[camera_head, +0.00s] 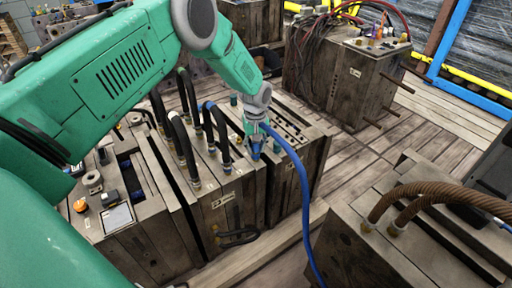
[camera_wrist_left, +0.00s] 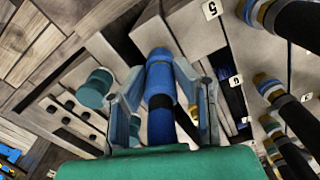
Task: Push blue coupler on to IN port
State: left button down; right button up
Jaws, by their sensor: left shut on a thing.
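My left gripper (camera_head: 256,140) is shut on the blue coupler over the top of a steel mould block (camera_head: 290,137) in the middle of the head view. In the left wrist view the blue coupler (camera_wrist_left: 160,75), with a dark band, lies between the two grey fingers of the gripper (camera_wrist_left: 164,90). A blue hose (camera_head: 302,185) curves from it down over the mould's front side. The coupler's far end is close to the mould face; I cannot tell whether it touches a port. No IN marking is readable. My right gripper is not in view.
Black hoses (camera_head: 185,140) stand on the mould to the left, with numbered tags beside them in the wrist view. A teal cap (camera_wrist_left: 97,88) sits beside the gripper. A mould with brown hoses (camera_head: 430,195) is front right; wooden floor lies between.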

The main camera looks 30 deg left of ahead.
pick_arm(q)
jog(key=c, duration=1.2)
grip_release()
notch_tip(320, 180, up, 12)
jog(key=shift+f, duration=0.15)
